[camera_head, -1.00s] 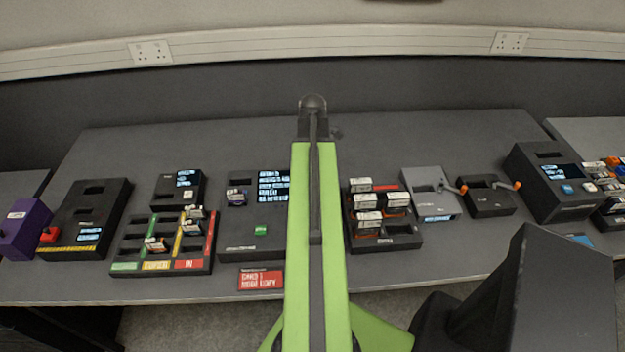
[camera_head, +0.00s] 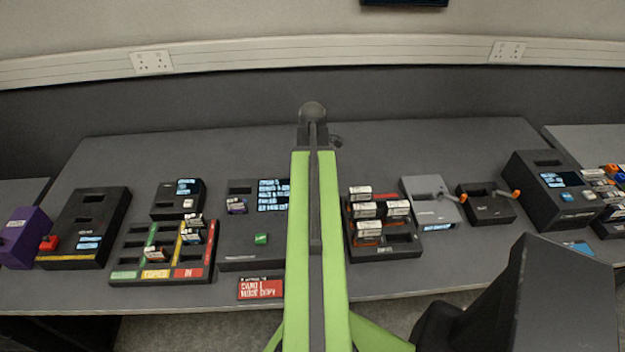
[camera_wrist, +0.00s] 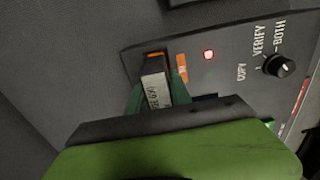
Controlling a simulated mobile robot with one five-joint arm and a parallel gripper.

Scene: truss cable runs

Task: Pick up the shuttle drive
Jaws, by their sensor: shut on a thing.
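In the wrist view, my gripper (camera_wrist: 158,98) has its green fingers shut on a dark drive with a white label (camera_wrist: 155,92), apparently the shuttle drive. The drive's far end is dark with an orange mark. It is at a dark slot area in a grey panel (camera_wrist: 225,80), beside an orange label. I cannot tell whether it is still seated in the slot. In the head view, my green arm hides the gripper and the drive.
The panel has a red light (camera_wrist: 208,55) and a black knob (camera_wrist: 279,66) marked copy, verify and both. A rack of drives (camera_head: 400,250) stands right of my arm. A sorting tray (camera_head: 120,240) and a red sign (camera_head: 260,288) are left. The table's back is mostly clear.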

